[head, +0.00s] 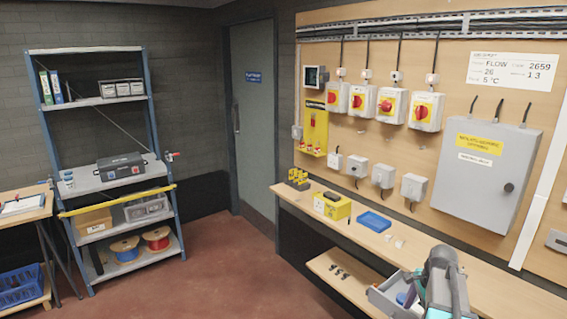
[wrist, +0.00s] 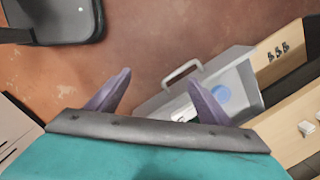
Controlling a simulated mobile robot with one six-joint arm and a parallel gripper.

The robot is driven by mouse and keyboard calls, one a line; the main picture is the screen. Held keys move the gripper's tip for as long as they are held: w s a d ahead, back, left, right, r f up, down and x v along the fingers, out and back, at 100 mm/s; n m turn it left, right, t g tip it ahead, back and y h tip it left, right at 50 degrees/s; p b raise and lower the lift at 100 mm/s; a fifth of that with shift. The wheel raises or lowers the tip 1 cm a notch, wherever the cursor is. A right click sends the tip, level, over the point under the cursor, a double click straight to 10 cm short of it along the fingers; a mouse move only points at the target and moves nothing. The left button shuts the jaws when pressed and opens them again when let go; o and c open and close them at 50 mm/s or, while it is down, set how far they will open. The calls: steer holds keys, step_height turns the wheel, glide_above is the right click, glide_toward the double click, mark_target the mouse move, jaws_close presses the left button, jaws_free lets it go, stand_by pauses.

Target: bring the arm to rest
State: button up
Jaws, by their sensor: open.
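My gripper (wrist: 161,95) shows in the wrist view with its two purple-grey fingers spread apart. Nothing is between the fingers except the view of the reddish floor and part of a grey tray (wrist: 243,72). My arm (head: 444,280) shows at the lower right of the head view, in front of the wooden bench and over the tray. The fingertips cannot be made out in the head view. The tray has a handle and holds a blue round thing (wrist: 222,93) and something white; the right finger overlaps its near part in the picture.
A wooden bench (head: 455,267) runs under the wall panel, with a yellow box (head: 332,206) and a blue tray (head: 373,221) on it. A grey cabinet (head: 487,178) and red-yellow switches hang above. A metal shelf (head: 112,186) stands left. The floor (head: 200,270) between is clear.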

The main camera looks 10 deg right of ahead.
steer(key=s+a+f+n, duration=0.2)
steer(key=a+f+n, duration=0.45)
steer(key=a, duration=0.35)
steer(key=s+a+f+n+g+h, duration=0.1)
steer(key=s+a+f+n, duration=0.1)
steer(key=a+f+n, duration=0.65)
steer(key=s+a+f+n, duration=0.15)
steer(key=a+n, duration=0.35)
steer(key=a, duration=0.8)
steer(key=s+f+g+b, duration=0.6)
steer(key=s+f+b, duration=0.4)
steer(key=s+f, duration=1.5)
step_height(320, 180, down, 4)
steer(key=shift+s+d+r+b, duration=0.15)
steer(key=shift+s+d+b, duration=0.15)
steer(key=shift+d+b, duration=0.1)
